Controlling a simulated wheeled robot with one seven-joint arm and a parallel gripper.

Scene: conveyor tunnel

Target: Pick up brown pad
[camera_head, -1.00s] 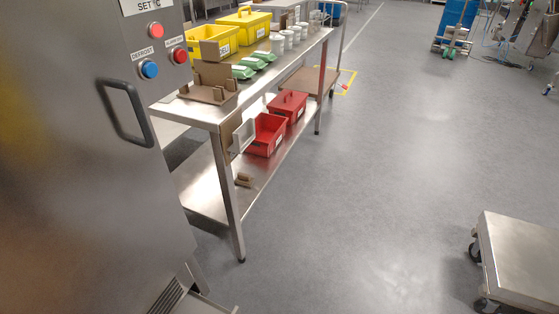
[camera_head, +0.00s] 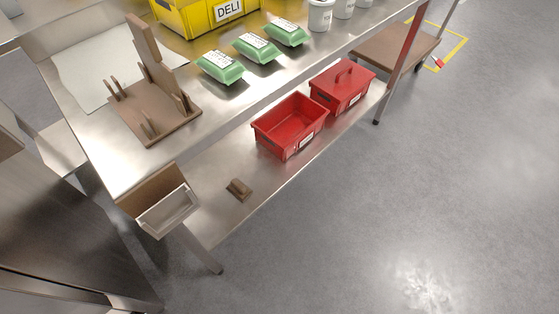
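A small brown block-like item (camera_head: 239,189), which looks like the brown pad, lies on the bare lower shelf (camera_head: 215,218) of a steel table. A raised part shows on its top. It sits left of an open red bin (camera_head: 290,127), apart from it. My gripper is not in the view.
The steel tabletop (camera_head: 110,163) overhangs the shelf and bears a brown pegged stand (camera_head: 160,110), green packs (camera_head: 221,67), white tubs (camera_head: 320,15) and a yellow DELI bin (camera_head: 200,18). A white-framed holder (camera_head: 168,211) hangs at the near end. The floor (camera_head: 400,190) at right is clear.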

